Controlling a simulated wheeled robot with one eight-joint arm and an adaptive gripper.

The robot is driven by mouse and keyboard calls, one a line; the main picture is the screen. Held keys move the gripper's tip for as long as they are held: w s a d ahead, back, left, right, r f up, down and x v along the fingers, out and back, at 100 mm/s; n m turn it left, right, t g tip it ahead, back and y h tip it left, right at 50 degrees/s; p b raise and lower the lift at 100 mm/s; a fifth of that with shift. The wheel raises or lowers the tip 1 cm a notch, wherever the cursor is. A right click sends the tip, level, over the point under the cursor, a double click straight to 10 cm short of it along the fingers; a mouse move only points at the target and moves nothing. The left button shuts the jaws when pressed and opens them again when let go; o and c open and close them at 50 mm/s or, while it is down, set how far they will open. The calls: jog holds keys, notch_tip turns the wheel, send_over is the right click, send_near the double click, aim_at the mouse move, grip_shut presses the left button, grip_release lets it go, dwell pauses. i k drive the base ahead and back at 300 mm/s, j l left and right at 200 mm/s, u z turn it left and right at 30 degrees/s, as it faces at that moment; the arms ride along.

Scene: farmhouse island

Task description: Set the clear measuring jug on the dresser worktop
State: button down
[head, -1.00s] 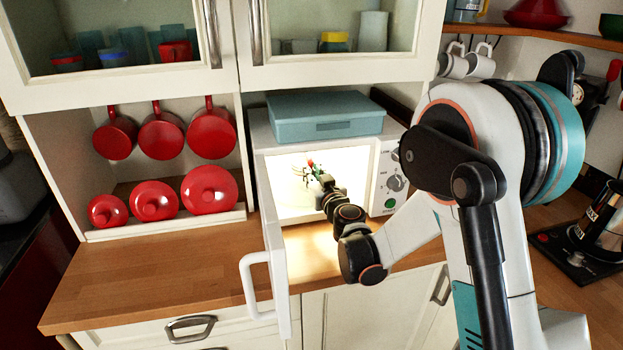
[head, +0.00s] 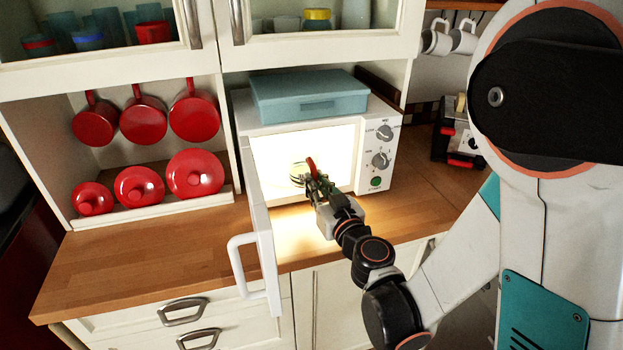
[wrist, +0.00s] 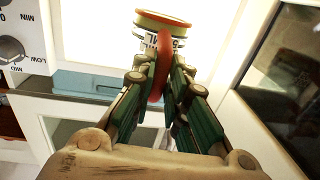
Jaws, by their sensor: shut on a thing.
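The clear measuring jug (head: 297,172) shows small against the lit opening of the white microwave; I cannot tell how far inside it is. In the wrist view the jug (wrist: 150,40) has a coloured rim, dark printed markings and a red handle (wrist: 164,60). My gripper (head: 313,178) reaches toward the opening from the front right. In the wrist view its fingers (wrist: 160,85) are shut on the red handle, one on each side. The jug's lower part is hard to see against the glare. The wooden dresser worktop (head: 150,248) runs beneath the microwave and to its left.
The microwave (head: 378,185) has its door (head: 263,255) swung open, standing out left of my gripper. A teal box (head: 310,95) lies on top. Red pans (head: 143,122) hang at left above red lids (head: 140,187). The worktop's left front is bare.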

aim_at(165, 265)
jog(key=k+j, duration=0.1)
jog(key=k, duration=0.55)
jog(key=k+j, duration=0.1)
jog(key=k, duration=0.55)
jog(key=i+j, duration=0.1)
jog(key=j, duration=1.4)
jog(key=i, duration=0.05)
